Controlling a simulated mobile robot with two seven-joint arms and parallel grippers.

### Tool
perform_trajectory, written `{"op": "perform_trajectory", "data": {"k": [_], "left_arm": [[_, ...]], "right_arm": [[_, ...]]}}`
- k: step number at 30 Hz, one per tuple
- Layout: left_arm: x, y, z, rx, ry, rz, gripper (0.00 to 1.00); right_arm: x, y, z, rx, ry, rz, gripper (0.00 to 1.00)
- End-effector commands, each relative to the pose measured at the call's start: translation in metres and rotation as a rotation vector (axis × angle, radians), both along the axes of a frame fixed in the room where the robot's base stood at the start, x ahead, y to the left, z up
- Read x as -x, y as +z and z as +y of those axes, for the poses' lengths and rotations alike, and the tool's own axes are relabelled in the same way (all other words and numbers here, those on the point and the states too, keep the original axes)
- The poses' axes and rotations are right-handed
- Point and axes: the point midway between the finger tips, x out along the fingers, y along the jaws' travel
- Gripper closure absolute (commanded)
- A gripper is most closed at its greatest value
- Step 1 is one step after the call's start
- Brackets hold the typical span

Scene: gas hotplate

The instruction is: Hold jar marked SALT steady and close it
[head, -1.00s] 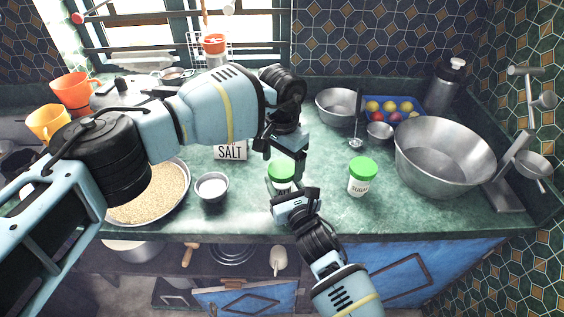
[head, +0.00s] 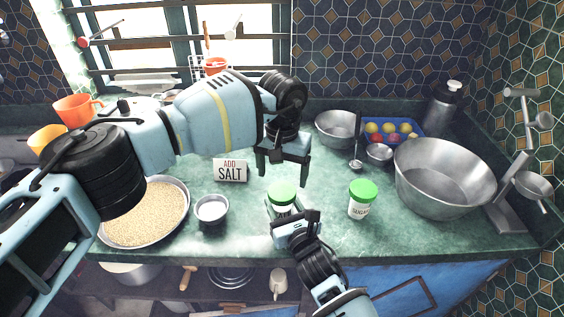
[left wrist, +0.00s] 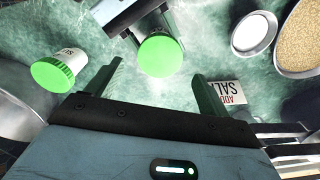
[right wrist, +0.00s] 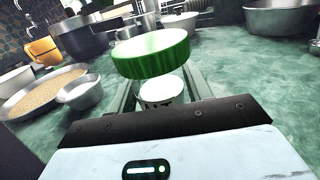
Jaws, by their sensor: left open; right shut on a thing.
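The salt jar stands on the green counter in front of me, its green lid (head: 282,193) on top. In the right wrist view its pale body (right wrist: 161,91) shows under the lid (right wrist: 150,54). I cannot tell whether the lid is fully seated. My right gripper (head: 283,215) is shut on the jar's body from the front and hides most of it. My left gripper (head: 282,170) is open above the lid, pointing down. In the left wrist view the lid (left wrist: 160,56) lies between and beyond the open fingers, apart from them.
A sugar jar (head: 362,200) with a green lid stands to the right. The salt sign (head: 230,171), a small metal cup (head: 211,209) and a pan of grain (head: 146,214) are to the left. A large metal bowl (head: 440,185) stands at right.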

Motion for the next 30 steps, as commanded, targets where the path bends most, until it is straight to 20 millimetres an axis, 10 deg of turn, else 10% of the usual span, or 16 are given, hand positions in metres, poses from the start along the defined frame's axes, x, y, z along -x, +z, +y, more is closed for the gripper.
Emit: {"op": "perform_trajectory", "data": {"k": [30], "left_arm": [[0.001,0.011,-0.002,0.003,1.673,-0.001,0.20]], "right_arm": [[0.000,-0.001,0.000,0.000,0.000,0.001,1.00]]}}
